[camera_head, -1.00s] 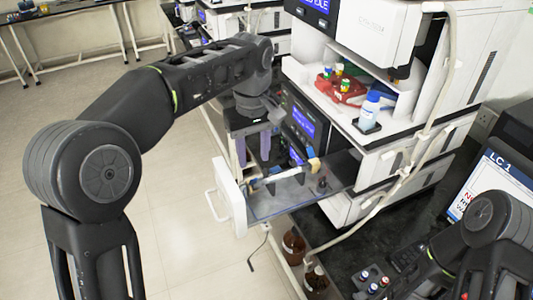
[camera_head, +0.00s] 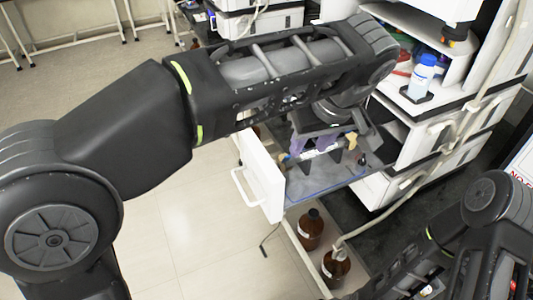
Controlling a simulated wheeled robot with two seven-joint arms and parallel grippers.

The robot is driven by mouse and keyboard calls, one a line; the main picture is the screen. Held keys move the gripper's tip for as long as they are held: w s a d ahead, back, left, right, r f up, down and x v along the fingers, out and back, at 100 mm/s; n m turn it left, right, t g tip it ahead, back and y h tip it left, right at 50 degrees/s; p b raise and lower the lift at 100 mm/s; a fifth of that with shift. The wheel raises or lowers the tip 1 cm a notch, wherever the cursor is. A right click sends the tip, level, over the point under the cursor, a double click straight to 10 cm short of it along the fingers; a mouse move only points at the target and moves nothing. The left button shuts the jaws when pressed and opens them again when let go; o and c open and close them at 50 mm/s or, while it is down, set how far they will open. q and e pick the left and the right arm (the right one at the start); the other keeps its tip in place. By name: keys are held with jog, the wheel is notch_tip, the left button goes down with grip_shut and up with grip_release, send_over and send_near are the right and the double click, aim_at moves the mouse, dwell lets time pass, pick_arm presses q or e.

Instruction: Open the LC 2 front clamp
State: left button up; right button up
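A pulled-out drawer (camera_head: 325,184) with a white front panel (camera_head: 263,178) holds a slim pale column with tan ends. Dark upright holders stand by the column; one dark holder (camera_head: 337,156) shows. I cannot tell which is the LC 2 front clamp, and no label for it is readable. My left forearm hides the instrument behind the drawer. My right arm is at the lower right; its fingers do not show.
Brown bottles (camera_head: 310,229) stand below the drawer. A blue-capped bottle (camera_head: 422,72) stands on the instrument shelf to the right. A pale hose (camera_head: 460,135) runs down the instrument's side.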

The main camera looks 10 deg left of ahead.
aim_at(289, 156)
pick_arm(q)
jog(key=shift+n, duration=0.9)
jog(key=w+a+f+b, duration=0.1)
jog(key=f, duration=0.1)
jog(key=w+a+f+b, duration=0.1)
jog(key=f+b, duration=0.1)
jog(key=w+a+f+b, duration=0.1)
jog(key=f, duration=0.1)
jog(key=shift+w+a+f, duration=0.1)
jog(key=shift+a+f, duration=0.1)
jog(key=shift+a, duration=0.2)
jog(key=shift+w+a+f, duration=0.1)
jog(key=shift+w+f, duration=0.05)
jog(key=shift+f, duration=0.4)
pick_arm(e)
jog(key=shift+w+d+x, duration=0.15)
jog(key=shift+x, duration=0.85)
jog(key=shift+w+d+x, duration=0.15)
jog(key=shift+x, duration=0.9)
jog(key=shift+f, duration=0.1)
pick_arm(q)
grip_shut()
